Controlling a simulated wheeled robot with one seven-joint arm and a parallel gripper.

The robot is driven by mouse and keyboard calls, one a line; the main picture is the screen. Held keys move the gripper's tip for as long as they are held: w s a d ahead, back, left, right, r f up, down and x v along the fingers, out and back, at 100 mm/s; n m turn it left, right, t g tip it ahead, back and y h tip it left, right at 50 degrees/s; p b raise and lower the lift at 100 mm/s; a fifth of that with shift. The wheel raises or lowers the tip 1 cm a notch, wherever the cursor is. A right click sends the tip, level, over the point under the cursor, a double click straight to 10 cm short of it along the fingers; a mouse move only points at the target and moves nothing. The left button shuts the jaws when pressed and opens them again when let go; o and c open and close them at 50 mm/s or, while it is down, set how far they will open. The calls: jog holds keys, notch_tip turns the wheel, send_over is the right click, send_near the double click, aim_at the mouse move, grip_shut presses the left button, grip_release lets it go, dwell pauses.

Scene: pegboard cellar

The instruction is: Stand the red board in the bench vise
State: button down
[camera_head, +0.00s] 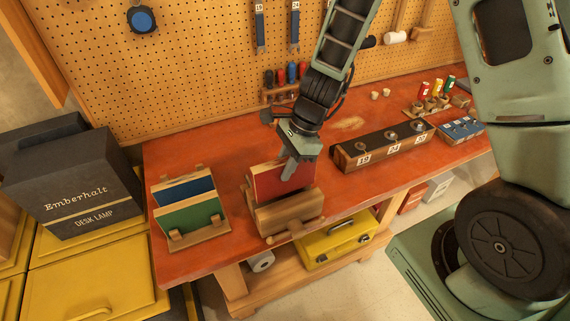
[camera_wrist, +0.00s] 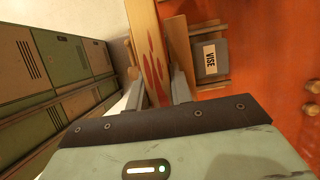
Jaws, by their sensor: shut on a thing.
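The red board (camera_head: 272,183) stands roughly upright at the wooden bench vise (camera_head: 290,214), near the bench's front edge. Its lower edge is hidden behind the vise's front jaw, so I cannot tell how deep it sits. My gripper (camera_head: 297,168) points down and is shut on the board's upper part. In the wrist view, my gripper's fingers (camera_wrist: 158,92) are on either side of a wooden edge with red patches, which seems to be the board (camera_wrist: 152,50).
A wooden rack (camera_head: 200,237) holding a blue board (camera_head: 184,190) and a green board (camera_head: 190,217) stands left of the vise. Screwdrivers (camera_head: 290,75) stand at the back. The bench between is mostly clear.

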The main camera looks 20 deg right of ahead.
jog(key=shift+f, duration=0.1)
dwell(0.3)
jog(key=shift+f+b, duration=1.4)
jog(key=shift+f, duration=0.1)
jog(key=shift+f+b, duration=1.25)
jog(key=shift+f, duration=0.1)
jog(key=c, duration=1.2)
grip_release()
jog(key=shift+o, duration=0.2)
